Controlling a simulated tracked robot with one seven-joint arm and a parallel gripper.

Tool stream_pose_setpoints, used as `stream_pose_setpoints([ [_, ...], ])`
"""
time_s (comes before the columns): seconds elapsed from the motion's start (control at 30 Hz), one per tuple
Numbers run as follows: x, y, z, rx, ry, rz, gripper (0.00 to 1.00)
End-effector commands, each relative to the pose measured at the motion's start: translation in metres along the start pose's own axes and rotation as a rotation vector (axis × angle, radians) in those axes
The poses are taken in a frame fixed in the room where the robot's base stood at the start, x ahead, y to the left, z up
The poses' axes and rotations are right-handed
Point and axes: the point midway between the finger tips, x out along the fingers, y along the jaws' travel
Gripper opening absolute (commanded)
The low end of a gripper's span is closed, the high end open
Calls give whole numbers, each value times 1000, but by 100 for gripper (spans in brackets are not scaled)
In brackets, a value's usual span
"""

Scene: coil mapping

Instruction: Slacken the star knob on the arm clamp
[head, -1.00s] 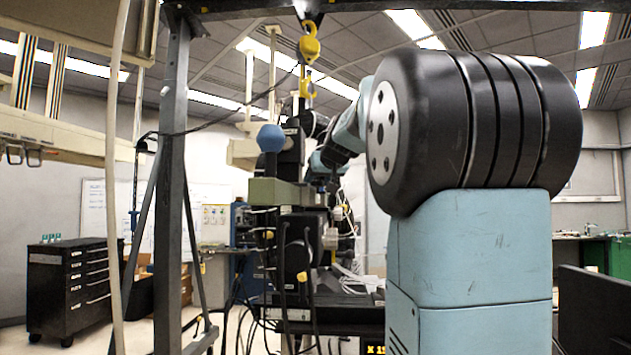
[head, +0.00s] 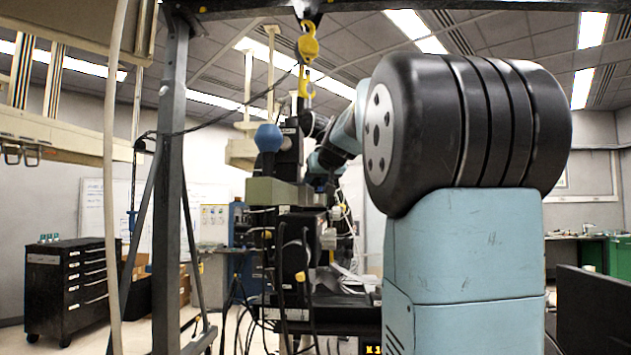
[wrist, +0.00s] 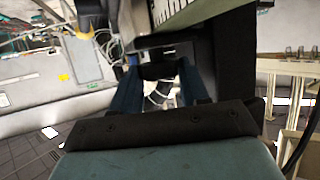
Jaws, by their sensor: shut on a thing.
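In the wrist view my gripper (wrist: 158,82) has its two blue fingers pointing at the measuring stand, one on each side of a dark part. This dark part, which I take to be the star knob (wrist: 156,71), sits between the fingertips under a pale scaled bar (wrist: 172,16). Its star shape cannot be made out, and the fingers and shadow hide much of it. In the head view the stand (head: 285,190) is a dark column on an olive-grey block, left of my arm. My gripper and the knob cannot be made out clearly there.
A blue ball (head: 268,138) tops a post on the stand. A yellow hoist hook (head: 308,45) hangs above. Cables hang below the stand. A grey gantry post (head: 170,180) stands to the left, with a black drawer cabinet (head: 72,288) behind. My large arm joint blocks the right side.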

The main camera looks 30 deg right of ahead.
Motion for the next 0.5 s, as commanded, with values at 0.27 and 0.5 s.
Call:
stream_pose_setpoints([
  [0.27,1,1,0,-23,0,-60,14],
  [0.5,1,4,-1,-70,1,-177,14],
])
